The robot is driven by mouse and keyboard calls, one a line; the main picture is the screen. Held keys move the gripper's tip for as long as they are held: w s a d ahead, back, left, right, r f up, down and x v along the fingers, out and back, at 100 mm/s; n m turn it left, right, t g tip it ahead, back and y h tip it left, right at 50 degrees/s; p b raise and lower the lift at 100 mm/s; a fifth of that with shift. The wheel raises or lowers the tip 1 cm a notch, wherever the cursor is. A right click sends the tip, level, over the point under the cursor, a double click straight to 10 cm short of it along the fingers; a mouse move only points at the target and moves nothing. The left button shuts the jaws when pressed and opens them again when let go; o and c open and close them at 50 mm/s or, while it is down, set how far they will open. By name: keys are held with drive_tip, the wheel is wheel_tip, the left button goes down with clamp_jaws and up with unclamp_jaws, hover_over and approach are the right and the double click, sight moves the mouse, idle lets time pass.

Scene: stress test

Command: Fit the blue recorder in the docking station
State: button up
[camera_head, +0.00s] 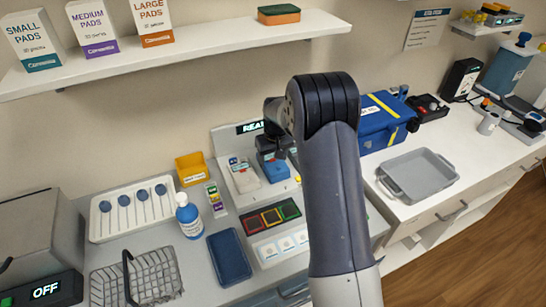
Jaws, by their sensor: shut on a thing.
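The docking station (222,137) is a white unit on the grey counter against the wall, with a lit display partly hidden by my arm. A pale grey device (243,178) sits in its left side. The blue recorder (274,170) is at the station's right side, under my gripper (275,148). My gripper points down and is shut on the recorder's upper part. The recorder looks roughly upright, over or in the right slot. I cannot tell whether it is fully seated. My arm hides the area to the right.
A wire basket (137,279) is at lower left. A blue case (378,125) and grey tray (418,176) are right. A shelf (200,45) hangs above.

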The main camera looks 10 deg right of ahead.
drive_tip(key=shift+f+b, duration=0.3)
idle(0.5)
idle(0.4)
drive_tip(key=o, duration=0.8)
drive_tip(key=shift+c, duration=0.2)
drive_tip(key=shift+r, duration=0.15)
drive_tip(key=shift+r+p, duration=1.1)
drive_tip(key=shift+r, duration=0.8)
drive_tip(key=shift+o, duration=0.2)
drive_tip(key=o, duration=0.5)
drive_tip(key=shift+o, duration=0.2)
